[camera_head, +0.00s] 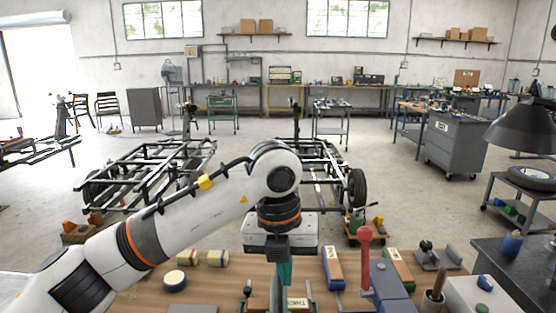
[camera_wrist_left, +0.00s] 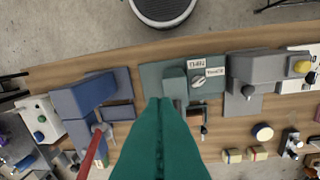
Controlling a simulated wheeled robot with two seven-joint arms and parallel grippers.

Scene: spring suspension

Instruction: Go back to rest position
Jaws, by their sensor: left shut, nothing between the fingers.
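My left gripper (camera_head: 284,274) hangs over the wooden workbench (camera_head: 135,298) in the head view, with its teal fingers pointing down. In the left wrist view the teal fingers (camera_wrist_left: 160,104) are pressed together, with nothing between them. They are above a grey-green plate (camera_wrist_left: 152,77) with small fixtures and two white labels (camera_wrist_left: 209,63). Whether the fingertips touch anything below cannot be told; they look apart from it. My left arm reaches in from the lower left of the head view and bends down at the wrist. My right gripper is in neither view.
Right of the gripper are a blue tray (camera_head: 331,272), a red-handled blue device (camera_head: 388,280) and a cup with a tool (camera_head: 433,302). Tape rolls (camera_head: 175,280) lie at left. Behind the bench are wheeled frames (camera_head: 150,172), a grey cabinet (camera_head: 455,145) and open concrete floor.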

